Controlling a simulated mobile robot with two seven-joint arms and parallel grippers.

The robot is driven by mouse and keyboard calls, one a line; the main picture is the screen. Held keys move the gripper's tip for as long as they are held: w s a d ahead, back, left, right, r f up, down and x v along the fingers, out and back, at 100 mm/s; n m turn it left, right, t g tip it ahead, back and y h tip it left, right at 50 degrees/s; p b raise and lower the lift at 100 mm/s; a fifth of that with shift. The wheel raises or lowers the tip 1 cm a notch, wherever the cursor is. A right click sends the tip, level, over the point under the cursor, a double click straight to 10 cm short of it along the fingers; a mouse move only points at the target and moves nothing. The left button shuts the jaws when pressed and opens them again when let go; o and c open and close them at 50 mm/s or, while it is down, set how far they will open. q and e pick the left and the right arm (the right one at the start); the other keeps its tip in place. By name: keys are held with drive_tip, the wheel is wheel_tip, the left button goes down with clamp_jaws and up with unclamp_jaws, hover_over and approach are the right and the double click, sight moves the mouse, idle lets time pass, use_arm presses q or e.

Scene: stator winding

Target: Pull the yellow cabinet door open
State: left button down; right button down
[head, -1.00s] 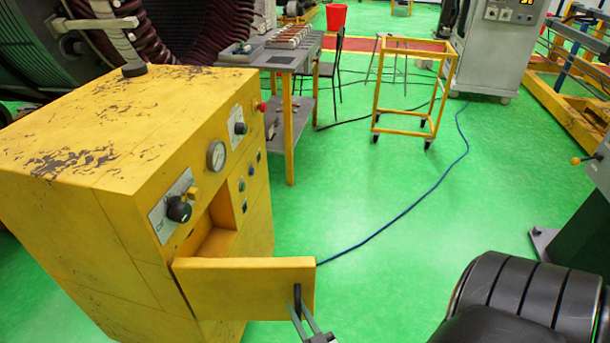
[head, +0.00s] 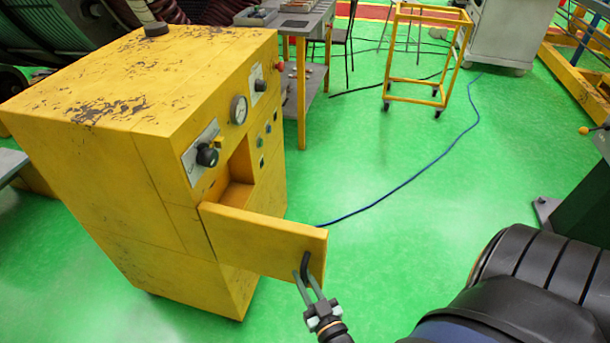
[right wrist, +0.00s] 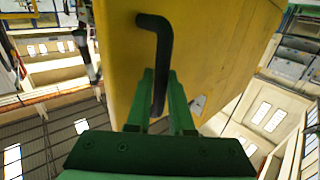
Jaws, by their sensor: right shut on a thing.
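The yellow cabinet (head: 190,170) stands at the left in the head view, with knobs and a gauge on its front. Its yellow door (head: 255,240) stands swung well out from the front, and the recess (head: 237,190) behind it shows. A black bent handle (head: 306,265) sits near the door's free edge. My right gripper (head: 305,280) is shut on this handle. In the right wrist view the handle (right wrist: 157,60) runs down between the two green fingers (right wrist: 160,105), with the yellow door (right wrist: 215,50) behind it. My left gripper is not in view.
A yellow frame cart (head: 425,55) stands at the back. A grey table (head: 300,25) stands behind the cabinet. A blue cable (head: 410,178) crosses the green floor (head: 380,250). The floor right of the door is clear up to my own dark arm.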

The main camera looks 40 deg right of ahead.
drive_tip(key=shift+w+a+r, duration=0.15)
drive_tip(key=shift+w+a, duration=0.05)
drive_tip(key=shift+a, duration=0.2)
drive_tip(key=c, duration=0.8)
unclamp_jaws()
drive_tip(key=shift+d, duration=0.1)
drive_tip(key=shift+s, duration=0.1)
drive_tip(key=shift+s+d, duration=0.1)
drive_tip(key=shift+s, duration=0.05)
